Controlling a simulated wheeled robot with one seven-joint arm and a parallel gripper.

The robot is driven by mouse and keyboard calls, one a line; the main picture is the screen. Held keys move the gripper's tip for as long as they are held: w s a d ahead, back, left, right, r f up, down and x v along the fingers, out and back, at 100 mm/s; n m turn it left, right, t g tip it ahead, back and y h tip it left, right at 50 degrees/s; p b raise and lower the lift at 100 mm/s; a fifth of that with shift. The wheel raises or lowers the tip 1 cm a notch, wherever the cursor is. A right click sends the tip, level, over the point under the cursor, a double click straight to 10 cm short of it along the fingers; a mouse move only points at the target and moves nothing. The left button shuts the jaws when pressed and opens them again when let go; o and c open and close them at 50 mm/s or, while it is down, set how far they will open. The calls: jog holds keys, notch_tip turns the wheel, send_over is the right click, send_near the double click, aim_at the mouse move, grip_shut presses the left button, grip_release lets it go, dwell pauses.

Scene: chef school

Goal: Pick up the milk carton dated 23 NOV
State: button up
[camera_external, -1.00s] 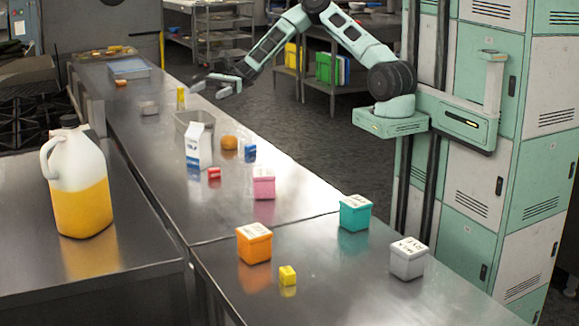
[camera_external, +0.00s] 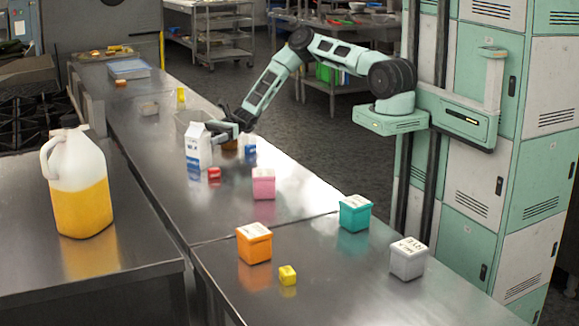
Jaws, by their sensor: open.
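A white and blue milk carton (camera_external: 198,148) stands upright on the steel counter. Its date cannot be read at this size. My gripper (camera_external: 214,132) is at the carton's upper right side, close to its top. The jaws are open, and I cannot tell whether they touch the carton. My gripper and wrist partly hide an orange-brown round thing (camera_external: 230,145) behind them.
A red block (camera_external: 214,174) lies just right of the carton's base, and a small blue item (camera_external: 250,150) farther right. A pink box (camera_external: 263,184) stands nearer. A grey metal pan (camera_external: 190,119) is behind the carton. Orange, teal and grey boxes stand on the front counter.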

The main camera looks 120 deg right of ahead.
aim_at(192, 143)
jog(key=p+x, duration=0.2)
jog(key=x, duration=0.2)
jog(key=shift+w+a+r, duration=0.15)
jog(key=shift+w+a, duration=0.05)
jog(key=shift+a, duration=0.05)
jog(key=shift+w+a+p, duration=0.2)
jog(key=shift+w+p, duration=0.15)
jog(key=shift+w, duration=0.05)
jog(key=c, duration=1.4)
